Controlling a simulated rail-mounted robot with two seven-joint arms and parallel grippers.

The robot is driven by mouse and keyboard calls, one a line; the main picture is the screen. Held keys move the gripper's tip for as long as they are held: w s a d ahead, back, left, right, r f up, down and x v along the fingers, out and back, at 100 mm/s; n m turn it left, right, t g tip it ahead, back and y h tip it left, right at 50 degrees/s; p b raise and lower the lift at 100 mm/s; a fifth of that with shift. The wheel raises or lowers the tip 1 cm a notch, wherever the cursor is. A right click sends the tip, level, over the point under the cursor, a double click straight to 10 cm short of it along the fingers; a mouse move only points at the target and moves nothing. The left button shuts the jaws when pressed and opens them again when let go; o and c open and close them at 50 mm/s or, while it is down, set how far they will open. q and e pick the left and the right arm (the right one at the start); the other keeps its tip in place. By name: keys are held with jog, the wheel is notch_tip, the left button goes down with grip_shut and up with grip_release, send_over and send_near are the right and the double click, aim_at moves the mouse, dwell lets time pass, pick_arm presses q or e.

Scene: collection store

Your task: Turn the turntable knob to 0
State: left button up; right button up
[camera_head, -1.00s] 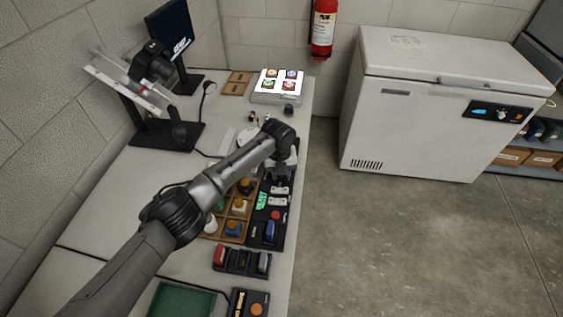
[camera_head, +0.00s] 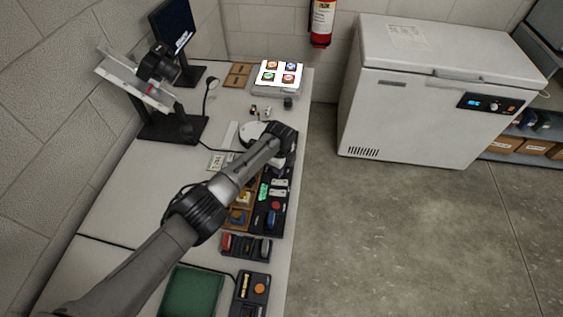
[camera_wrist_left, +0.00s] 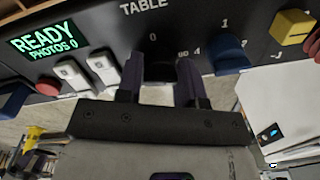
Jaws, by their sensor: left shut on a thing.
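The turntable knob (camera_wrist_left: 158,72) is dark and sits below the "TABLE" label and the "0" mark on a black control panel (camera_wrist_left: 200,15). My left gripper (camera_wrist_left: 160,80) is shut on the knob, one finger on each side. The fingers hide much of the knob, so its pointer cannot be read. In the head view my left gripper (camera_head: 277,167) reaches down to the far part of the panel (camera_head: 262,226), and my wrist hides the knob there. My right gripper is in neither view.
Beside the knob are a blue knob (camera_wrist_left: 230,55), a yellow knob (camera_wrist_left: 292,27), two white switches (camera_wrist_left: 72,74) and a green "READY PHOTOS 0" display (camera_wrist_left: 45,41). A white turntable disc (camera_head: 250,132) lies beyond my wrist. A chest freezer (camera_head: 430,105) stands across the floor.

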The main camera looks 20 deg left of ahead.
pick_arm(q)
jog(key=n+p, duration=0.1)
jog(key=n, duration=0.4)
jog(key=shift+r+n, duration=0.15)
jog(key=shift+n, duration=0.15)
jog(key=n+p, duration=0.1)
jog(key=n, duration=0.4)
jog(key=shift+w+d+y, duration=0.1)
jog(key=shift+y, duration=0.2)
jog(key=n, duration=0.6)
jog(key=shift+n+g+b, duration=0.3)
jog(key=shift+n+b, duration=0.15)
jog(key=shift+n, duration=1.25)
jog(key=o, duration=0.9)
